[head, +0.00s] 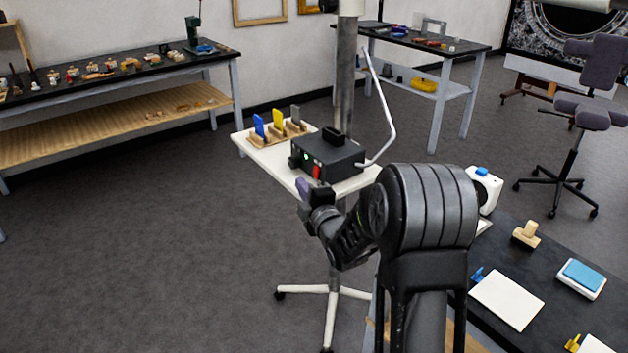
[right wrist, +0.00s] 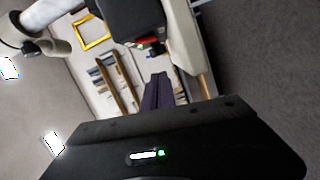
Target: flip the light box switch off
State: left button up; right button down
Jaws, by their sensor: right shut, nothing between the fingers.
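The light box (head: 328,158) is a black box on a small white cart table. A small green light glows on its front, and a red switch (head: 316,172) sits at the front's right part. My right gripper (head: 303,188) is shut and empty, just in front of the box and a little below the switch, apparently not touching it. In the right wrist view the shut purple fingers (right wrist: 158,88) point towards the dark box (right wrist: 130,18), with small red and green spots at its edge. I cannot tell which way the switch is tilted. My left gripper is out of view.
The white cart (head: 262,146) also holds a wooden rack with blue, yellow and grey upright pieces. A pale bent arm rises at the box's right. A dark worktop (head: 540,255) with pads and stamps is at lower right. Open floor lies to the left.

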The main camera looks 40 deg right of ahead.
aim_at(316, 172)
jog(key=shift+w+d+f+p, duration=0.1)
jog(key=shift+w+d+p, duration=0.1)
jog(key=shift+d, duration=0.5)
jog(key=shift+w+d+f+p, duration=0.1)
jog(key=shift+w+d, duration=0.05)
jog(key=shift+d, duration=0.6)
jog(key=shift+w+d+f+p, duration=0.1)
jog(key=shift+w+d, duration=0.1)
jog(key=shift+d, duration=0.5)
